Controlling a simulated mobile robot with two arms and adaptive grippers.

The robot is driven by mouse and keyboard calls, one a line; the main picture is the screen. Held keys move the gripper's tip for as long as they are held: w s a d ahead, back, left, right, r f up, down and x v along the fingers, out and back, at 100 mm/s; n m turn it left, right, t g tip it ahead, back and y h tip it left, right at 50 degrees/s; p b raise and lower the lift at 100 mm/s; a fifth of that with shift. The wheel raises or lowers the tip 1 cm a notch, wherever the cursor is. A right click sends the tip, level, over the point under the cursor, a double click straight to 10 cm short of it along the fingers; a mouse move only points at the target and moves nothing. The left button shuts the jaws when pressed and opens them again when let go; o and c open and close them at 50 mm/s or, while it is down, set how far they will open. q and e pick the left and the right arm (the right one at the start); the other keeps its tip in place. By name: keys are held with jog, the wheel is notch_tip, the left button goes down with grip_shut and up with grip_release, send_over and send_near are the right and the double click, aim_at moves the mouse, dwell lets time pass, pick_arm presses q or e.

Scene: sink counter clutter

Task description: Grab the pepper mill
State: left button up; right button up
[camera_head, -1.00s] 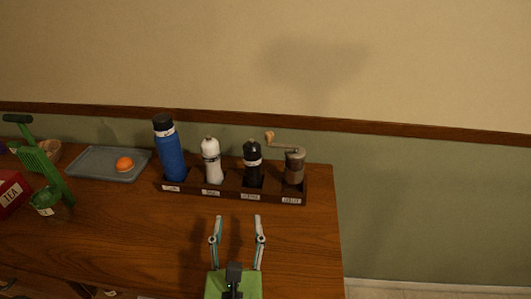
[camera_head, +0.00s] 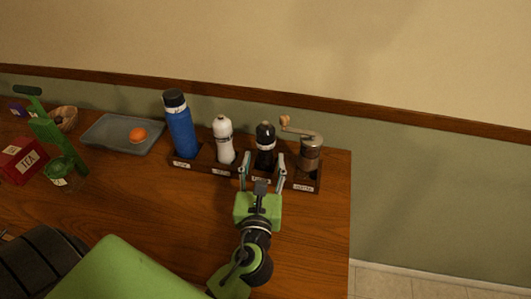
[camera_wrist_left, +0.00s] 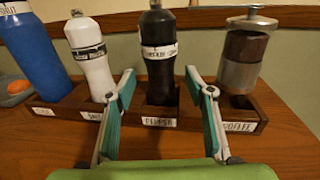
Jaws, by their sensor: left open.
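The pepper mill, which I take to be the black one with a white band (camera_head: 265,139), stands upright in a slot of the dark wooden rack (camera_head: 228,176). In the left wrist view the mill (camera_wrist_left: 159,58) is centred ahead. My left gripper (camera_head: 263,157) is open at the front of the rack. In the wrist view its teal-padded fingers (camera_wrist_left: 159,74) appear on either side of the mill, with nothing held. I cannot tell whether they reach around it or touch it. My right gripper is not in view.
A white mill (camera_head: 223,140) and blue bottle (camera_head: 181,130) stand left of the mill. A coffee grinder (camera_head: 310,152) with a crank stands close on the right. A grey tray (camera_head: 105,134) with an orange fruit (camera_head: 138,135) lies farther left. The table's front right is clear.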

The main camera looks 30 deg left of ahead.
aim_at(265, 157)
pick_arm(q)
jog(key=x, duration=0.4)
jog(key=shift+f+p, duration=0.2)
jog(key=shift+p, duration=0.15)
jog(key=shift+w+a+f, duration=0.1)
jog(key=shift+w, duration=0.3)
grip_shut()
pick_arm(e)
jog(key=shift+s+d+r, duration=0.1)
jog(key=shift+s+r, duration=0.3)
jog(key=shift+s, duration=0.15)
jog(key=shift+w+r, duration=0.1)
